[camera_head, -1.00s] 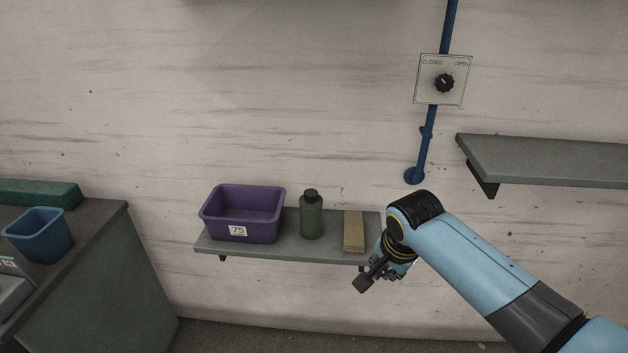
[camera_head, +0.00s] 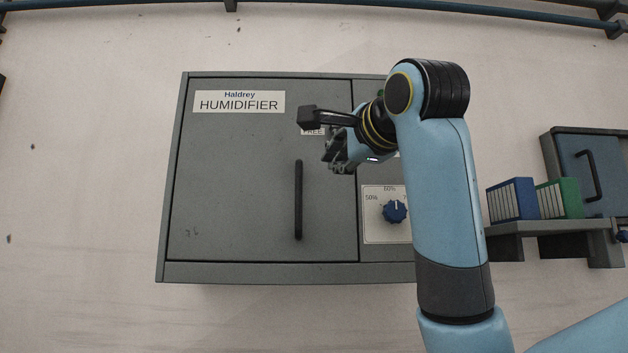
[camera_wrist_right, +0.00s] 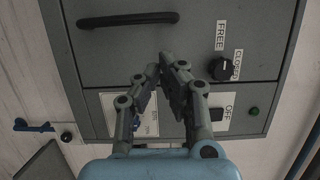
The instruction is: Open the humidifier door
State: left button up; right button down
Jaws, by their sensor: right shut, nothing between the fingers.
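The humidifier (camera_head: 240,272) is a grey wall cabinet with a name label. Its door (camera_head: 230,180) is closed, with a vertical black bar handle (camera_head: 298,200) near the door's right edge. In the right wrist view the handle (camera_wrist_right: 128,20) lies at the top, beyond the fingers. My right gripper (camera_head: 334,155) is shut and empty, up and right of the handle and apart from it. Its fingertips also show in the right wrist view (camera_wrist_right: 166,68), in front of the cabinet. My left gripper is out of view.
Right of the door is a panel with a blue humidity dial (camera_head: 395,211), partly behind my arm. The right wrist view shows a black knob (camera_wrist_right: 220,68) by FREE and CLOSED labels, and a green button (camera_wrist_right: 254,110). Blue and green binders (camera_head: 512,198) stand on a shelf at right.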

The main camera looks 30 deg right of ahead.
aim_at(309, 180)
jog(key=p+x, duration=0.1)
jog(key=x, duration=0.1)
jog(key=p+x, duration=0.1)
jog(key=x, duration=0.2)
jog(key=p+x, duration=0.1)
jog(key=x, duration=0.2)
jog(key=shift+w+a, duration=0.25)
jog(key=shift+w, duration=0.4)
jog(key=shift+s+f+h, duration=0.1)
jog(key=shift+h, duration=0.2)
